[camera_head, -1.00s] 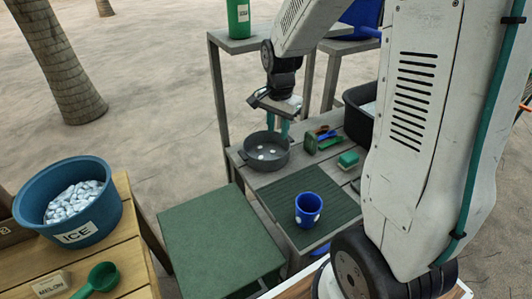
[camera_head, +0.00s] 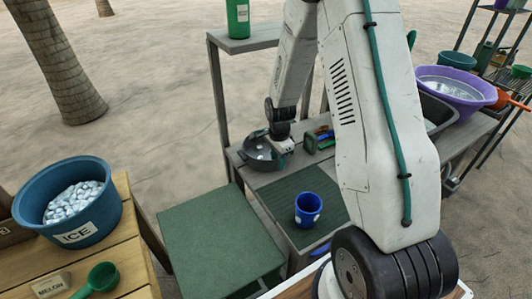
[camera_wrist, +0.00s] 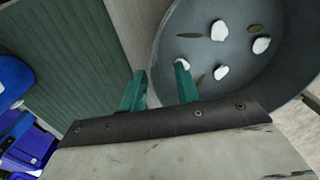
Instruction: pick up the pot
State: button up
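The pot (camera_head: 252,158) is a dark grey, round, shallow vessel on the grey table, with part of its right side hidden by my arm. In the wrist view the pot (camera_wrist: 240,85) fills the upper right, with several white lumps and brown leaf-like bits inside. My gripper (camera_head: 281,152) is low at the pot's right side. In the wrist view my gripper (camera_wrist: 160,72) has its two teal fingers apart with nothing held. One finger shows over the pot's inside and the other outside its rim; I cannot tell whether they touch it.
A ribbed green mat (camera_head: 278,200) with a blue cup (camera_head: 308,208) lies in front of the pot. Small coloured items (camera_head: 318,138) stand to its right. A green stool top (camera_head: 210,240) and an ICE tub (camera_head: 100,225) are at left. A purple basin (camera_head: 455,92) is at right.

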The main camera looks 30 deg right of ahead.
jog(key=shift+f, duration=0.35)
grip_shut()
